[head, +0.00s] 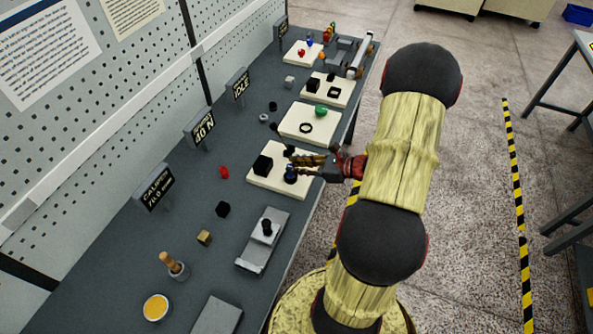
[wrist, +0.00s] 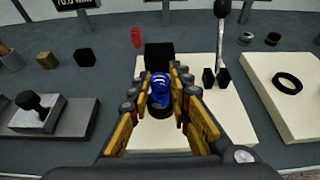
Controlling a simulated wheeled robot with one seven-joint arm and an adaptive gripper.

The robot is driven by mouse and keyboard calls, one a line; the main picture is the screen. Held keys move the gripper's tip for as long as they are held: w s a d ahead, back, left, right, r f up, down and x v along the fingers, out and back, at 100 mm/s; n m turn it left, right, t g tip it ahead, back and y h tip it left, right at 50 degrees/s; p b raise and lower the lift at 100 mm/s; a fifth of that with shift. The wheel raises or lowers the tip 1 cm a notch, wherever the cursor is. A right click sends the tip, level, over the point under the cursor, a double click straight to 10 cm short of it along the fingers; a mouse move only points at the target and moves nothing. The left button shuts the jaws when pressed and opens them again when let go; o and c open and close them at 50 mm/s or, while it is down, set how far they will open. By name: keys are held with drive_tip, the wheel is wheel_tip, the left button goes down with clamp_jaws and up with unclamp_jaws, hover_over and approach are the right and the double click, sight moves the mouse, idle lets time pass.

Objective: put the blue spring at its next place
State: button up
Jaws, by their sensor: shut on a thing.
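The blue spring (wrist: 160,87) is between the fingertips of my gripper (wrist: 160,97) in the wrist view, with a dark round piece (wrist: 159,110) just below it. In the head view my gripper (head: 301,166) is over a cream board (head: 265,186) at the table's near edge, and the spring (head: 290,177) shows small there. The gripper is shut on the spring. Whether the spring touches the board is hard to tell. A black block (wrist: 159,56) stands on the board right behind the spring.
A black knobbed rod (wrist: 221,40) stands beside two small black blocks (wrist: 216,77) on the board, right of the spring. Another cream board (head: 296,128) holds a black ring (head: 306,127). A red spring (head: 224,172) lies behind. A grey fixture (head: 258,250) stands nearer.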

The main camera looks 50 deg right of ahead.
drive_tip(key=shift+f, duration=0.9)
drive_tip(key=shift+r, duration=0.1)
drive_tip(key=o, duration=0.9)
drive_tip(key=shift+o, duration=0.2)
